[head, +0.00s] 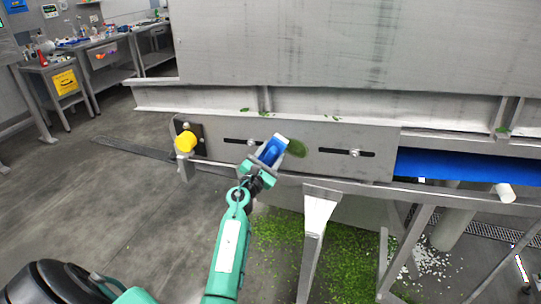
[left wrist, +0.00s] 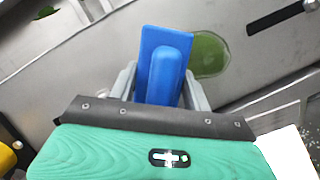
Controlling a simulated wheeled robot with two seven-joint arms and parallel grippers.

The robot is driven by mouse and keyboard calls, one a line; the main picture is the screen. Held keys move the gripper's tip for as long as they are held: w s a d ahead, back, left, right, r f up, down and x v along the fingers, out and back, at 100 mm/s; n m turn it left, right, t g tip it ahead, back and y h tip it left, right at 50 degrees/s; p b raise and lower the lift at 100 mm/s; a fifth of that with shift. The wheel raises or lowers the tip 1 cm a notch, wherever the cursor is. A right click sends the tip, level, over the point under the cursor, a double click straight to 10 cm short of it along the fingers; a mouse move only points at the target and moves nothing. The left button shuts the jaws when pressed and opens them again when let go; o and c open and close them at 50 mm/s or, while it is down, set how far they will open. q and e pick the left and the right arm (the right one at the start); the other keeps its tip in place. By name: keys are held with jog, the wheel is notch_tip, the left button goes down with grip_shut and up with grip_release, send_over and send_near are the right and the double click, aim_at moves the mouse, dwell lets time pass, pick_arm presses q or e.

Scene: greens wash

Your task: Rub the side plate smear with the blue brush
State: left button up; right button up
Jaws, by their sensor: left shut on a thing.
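The blue brush (head: 272,149) is held in my left gripper (head: 264,163), which is shut on it. In the left wrist view the brush (left wrist: 165,62) sits between the two grey fingers (left wrist: 160,90). The side plate (head: 375,136) is a grey metal panel with dark slots. A green smear (head: 296,148) lies on the plate just right of the brush head. In the left wrist view the smear (left wrist: 209,53) shows beside the brush, partly covered by it. I cannot tell whether the bristles touch the plate. My right gripper is not in view.
A yellow knob (head: 186,141) sticks out at the plate's left end. A blue belt (head: 460,168) runs to the right. Metal legs (head: 312,240) stand below, with green scraps (head: 345,262) on the floor.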

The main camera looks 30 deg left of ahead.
pick_arm(q)
jog(key=shift+w+a, duration=0.1)
jog(key=shift+w, duration=0.35)
jog(key=shift+w+a+b, duration=0.1)
jog(key=shift+w+b, duration=0.2)
